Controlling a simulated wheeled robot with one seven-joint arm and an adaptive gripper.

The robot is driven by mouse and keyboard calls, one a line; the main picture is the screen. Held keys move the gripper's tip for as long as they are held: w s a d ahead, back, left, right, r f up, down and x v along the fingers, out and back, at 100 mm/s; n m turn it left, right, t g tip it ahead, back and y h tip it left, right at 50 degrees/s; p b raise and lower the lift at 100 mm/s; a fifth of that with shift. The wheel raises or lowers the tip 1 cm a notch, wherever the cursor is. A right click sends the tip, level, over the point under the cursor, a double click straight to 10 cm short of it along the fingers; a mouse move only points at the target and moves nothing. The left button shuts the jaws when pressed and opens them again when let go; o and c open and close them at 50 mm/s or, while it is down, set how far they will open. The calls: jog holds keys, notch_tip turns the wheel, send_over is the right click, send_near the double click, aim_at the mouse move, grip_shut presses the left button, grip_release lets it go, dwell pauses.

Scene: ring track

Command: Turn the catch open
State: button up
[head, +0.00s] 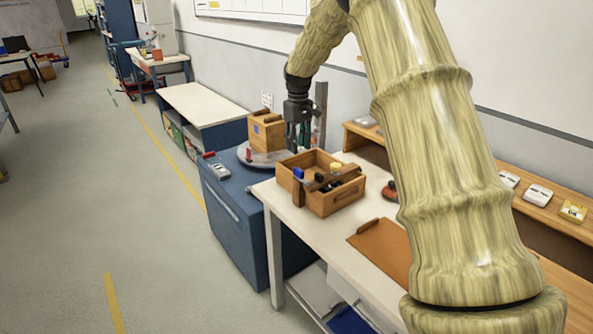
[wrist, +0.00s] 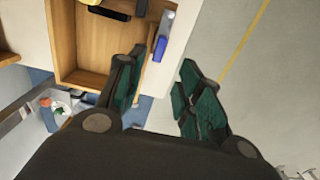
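A wooden open-topped box (head: 335,200) stands on the white table, and its inside shows in the wrist view (wrist: 95,48). My gripper (head: 297,140) is above and behind the box in the head view. In the wrist view, my gripper (wrist: 162,72) is open, with the blue piece just beyond the gap between its fingers, apparently untouched.
A smaller wooden box (head: 267,133) stands on a round grey plate on the blue cabinet (head: 235,200). A brown board (head: 382,248) and a red-and-black object (head: 390,190) lie on the white table (head: 285,205). A wooden shelf (head: 545,205) runs along the wall. The floor at left is clear.

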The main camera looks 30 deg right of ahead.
aim_at(299, 169)
notch_tip(299, 169, down, 10)
jog(key=shift+s+d+r+p, duration=0.1)
jog(key=shift+p, duration=0.75)
jog(key=shift+c, duration=0.4)
grip_shut()
